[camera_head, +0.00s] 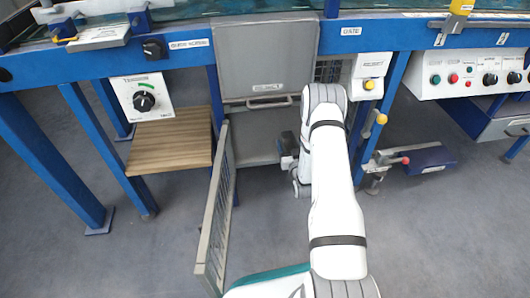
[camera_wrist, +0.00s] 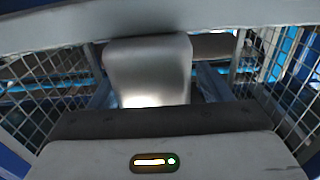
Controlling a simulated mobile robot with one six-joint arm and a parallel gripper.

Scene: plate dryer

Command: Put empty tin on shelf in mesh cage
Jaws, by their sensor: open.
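A silvery metal tin (camera_wrist: 150,70) stands in front of my gripper (camera_wrist: 155,108) in the wrist view, with mesh cage walls (camera_wrist: 40,100) to its left and right. My gripper is open, with what look like its fingers at either side of the tin's lower part. The tin's base is hidden behind the gripper body, so I cannot tell whether it rests on the shelf. In the head view my gripper (camera_head: 288,158) reaches in at the cage front, below a grey panel with a handle. A grey surface (camera_head: 255,150) shows in the opening there. The tin is hidden in the head view.
The mesh cage door (camera_head: 214,215) stands swung open left of my arm. A wooden shelf (camera_head: 170,143) is further left. Blue frame legs (camera_head: 40,150) stand on both sides. The floor in front is clear.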

